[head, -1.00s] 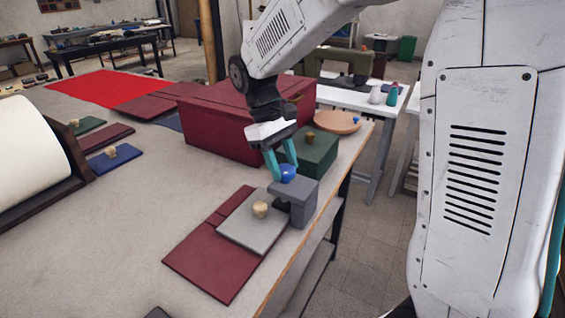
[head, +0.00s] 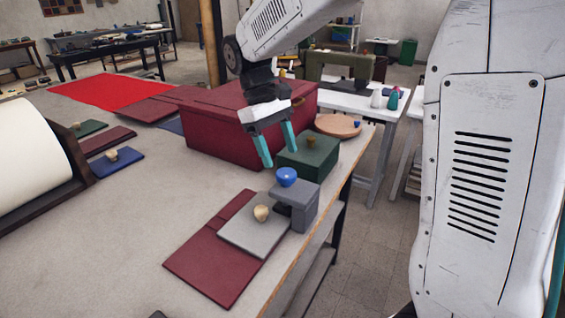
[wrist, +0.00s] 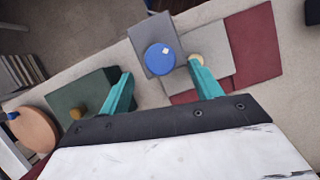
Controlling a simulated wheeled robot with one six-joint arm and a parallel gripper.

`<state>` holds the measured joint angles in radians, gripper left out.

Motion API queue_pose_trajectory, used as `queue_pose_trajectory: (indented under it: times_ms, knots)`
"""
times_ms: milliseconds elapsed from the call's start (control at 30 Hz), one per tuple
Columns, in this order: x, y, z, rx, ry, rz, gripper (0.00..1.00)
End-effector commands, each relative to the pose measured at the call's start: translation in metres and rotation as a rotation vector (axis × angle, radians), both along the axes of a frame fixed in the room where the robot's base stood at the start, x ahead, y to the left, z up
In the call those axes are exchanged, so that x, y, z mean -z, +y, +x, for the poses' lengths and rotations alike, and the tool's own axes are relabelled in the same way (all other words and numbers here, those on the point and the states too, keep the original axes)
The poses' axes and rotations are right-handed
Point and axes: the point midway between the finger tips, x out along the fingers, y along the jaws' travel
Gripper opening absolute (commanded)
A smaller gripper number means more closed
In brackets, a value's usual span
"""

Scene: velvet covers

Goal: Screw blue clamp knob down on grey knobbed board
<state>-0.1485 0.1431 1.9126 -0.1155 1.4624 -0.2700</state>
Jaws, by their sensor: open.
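The blue clamp knob (head: 287,176) sits on top of the grey clamp (head: 305,206) at the table's right edge. The clamp reaches over the edge of the grey board (head: 250,236), which has a wooden knob (head: 261,213) and lies on dark red velvet pieces. My gripper (head: 280,158) is open and empty, above and behind the blue knob, apart from it. In the wrist view the blue knob (wrist: 160,57) shows beyond and between the teal fingertips, on the clamp (wrist: 151,28). The grey board (wrist: 205,55) is partly covered by the right finger. The clamp's underside is hidden.
A green box (head: 309,157) with a wooden knob stands just behind the clamp. A large dark red box (head: 225,130) is behind it, with a round wooden board (head: 338,126) to the right. The table's left middle is clear.

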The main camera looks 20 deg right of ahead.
Motion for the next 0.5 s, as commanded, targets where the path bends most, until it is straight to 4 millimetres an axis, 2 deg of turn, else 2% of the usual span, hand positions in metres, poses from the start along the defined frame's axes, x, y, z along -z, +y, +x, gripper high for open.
queue_pose_trajectory:
  times_ms: [200,500]
  knots:
    - [-0.025,0.005,0.01,0.0,-0.001,0.0,0.64]
    - [-0.029,0.005,0.011,-0.001,0.001,0.0,0.64]
